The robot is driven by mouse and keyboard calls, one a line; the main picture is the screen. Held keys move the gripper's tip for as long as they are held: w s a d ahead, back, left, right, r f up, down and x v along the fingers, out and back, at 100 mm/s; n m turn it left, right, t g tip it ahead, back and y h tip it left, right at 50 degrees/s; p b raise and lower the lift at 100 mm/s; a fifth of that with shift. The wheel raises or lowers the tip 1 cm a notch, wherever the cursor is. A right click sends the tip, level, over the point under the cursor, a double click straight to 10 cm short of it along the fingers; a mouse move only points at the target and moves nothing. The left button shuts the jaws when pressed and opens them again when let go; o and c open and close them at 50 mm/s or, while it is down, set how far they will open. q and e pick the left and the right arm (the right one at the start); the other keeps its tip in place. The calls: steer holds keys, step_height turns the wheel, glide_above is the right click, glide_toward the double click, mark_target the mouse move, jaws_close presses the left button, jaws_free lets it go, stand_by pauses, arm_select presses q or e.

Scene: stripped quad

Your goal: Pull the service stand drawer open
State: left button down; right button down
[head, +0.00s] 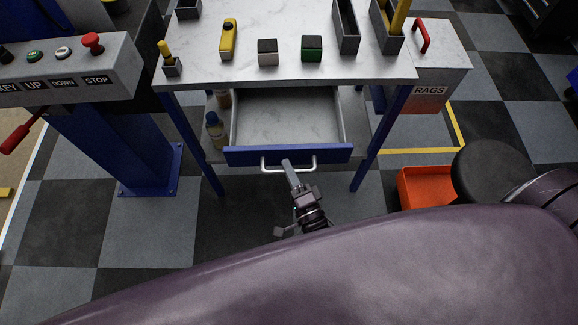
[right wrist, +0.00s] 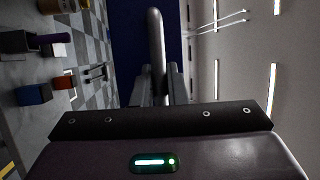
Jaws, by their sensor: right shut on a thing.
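The service stand (head: 200,73) has a marble-look top and blue legs. Its drawer (head: 285,117) is pulled out toward me, and its bare inside shows. The drawer has a blue front (head: 236,155) with a pale bar handle (head: 268,169). My right gripper (head: 289,169) is at the middle of the handle, shut on it. In the right wrist view the handle (right wrist: 154,40) runs between the two fingers (right wrist: 154,88), with the blue drawer front behind it. My left gripper does not show in either view.
Bottles (head: 214,130) stand below, left of the drawer. A control pedestal (head: 120,130) is at left. A rags bin (head: 432,75), an orange box (head: 420,187) and a dark stool (head: 490,170) are at right.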

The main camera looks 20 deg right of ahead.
steer(key=c, duration=1.5)
jaws_free()
steer(key=shift+o, duration=0.2)
steer(key=a+b+v, duration=0.1)
steer(key=v, duration=0.6)
steer(key=shift+s+d+f+b, duration=0.15)
steer(key=shift+s+d+b, duration=0.2)
steer(key=shift+d, duration=0.2)
steer(key=s+f+n+g, duration=0.3)
steer(key=f+n+g, duration=0.2)
steer(key=f, duration=0.7)
steer(key=s+f+n+g, duration=0.3)
steer(key=f+n+g, duration=0.2)
steer(key=f, duration=0.8)
steer(key=s+d+f+n+g+h, duration=0.1)
steer(key=s+d+f+n+g, duration=0.3)
steer(key=s, duration=0.4)
steer(key=s+d+f+n+g+h, duration=0.1)
steer(key=s+d+f+n+g, duration=0.3)
steer(key=s+d+f, duration=0.2)
step_height(320, 180, down, 3)
steer(key=shift+s+d+f+g, duration=0.15)
steer(key=shift+s+d+g, duration=0.2)
steer(key=shift+s, duration=0.75)
